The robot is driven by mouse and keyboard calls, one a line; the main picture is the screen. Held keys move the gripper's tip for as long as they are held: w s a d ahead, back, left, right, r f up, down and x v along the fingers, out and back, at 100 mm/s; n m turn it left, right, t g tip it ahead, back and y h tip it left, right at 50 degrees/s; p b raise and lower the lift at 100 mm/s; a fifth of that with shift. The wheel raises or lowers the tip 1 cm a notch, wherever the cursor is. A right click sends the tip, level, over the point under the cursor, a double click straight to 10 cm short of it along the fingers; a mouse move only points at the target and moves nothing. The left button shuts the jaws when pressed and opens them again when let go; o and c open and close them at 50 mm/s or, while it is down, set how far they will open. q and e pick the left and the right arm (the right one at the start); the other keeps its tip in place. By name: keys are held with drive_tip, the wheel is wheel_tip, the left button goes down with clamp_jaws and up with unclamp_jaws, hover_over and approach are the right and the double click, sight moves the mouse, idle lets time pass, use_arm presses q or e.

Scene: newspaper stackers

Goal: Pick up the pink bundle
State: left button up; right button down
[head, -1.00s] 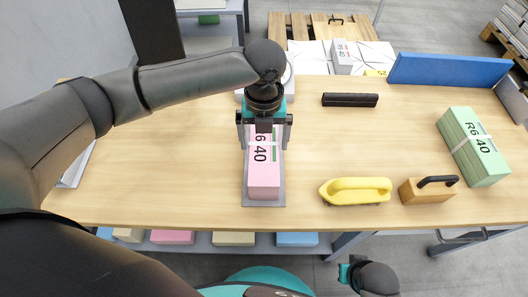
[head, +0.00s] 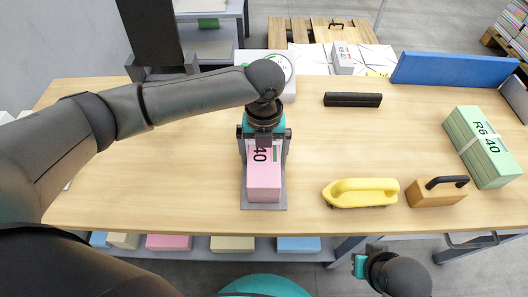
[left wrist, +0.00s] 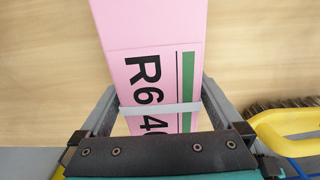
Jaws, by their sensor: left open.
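In the left wrist view the pink bundle (left wrist: 150,30) runs between the open fingers (left wrist: 160,112), with a gap visible on the left side. The gripper body hides the bundle's far end in the head view. Part of my right gripper (head: 362,262) shows at the bottom; its fingers are unclear.
A yellow-handled brush (head: 360,192), a wooden block with a black handle (head: 437,192) and a green bundle (head: 481,147) are to the right. A black bar (head: 352,100) and blue panel (head: 453,69) lie farther back. The table's left part is clear.

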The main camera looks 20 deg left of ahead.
use_arm(q)
clamp_jaws()
drive_tip(key=shift+w+r, duration=0.1)
drive_tip(key=shift+r, duration=0.05)
idle(0.9)
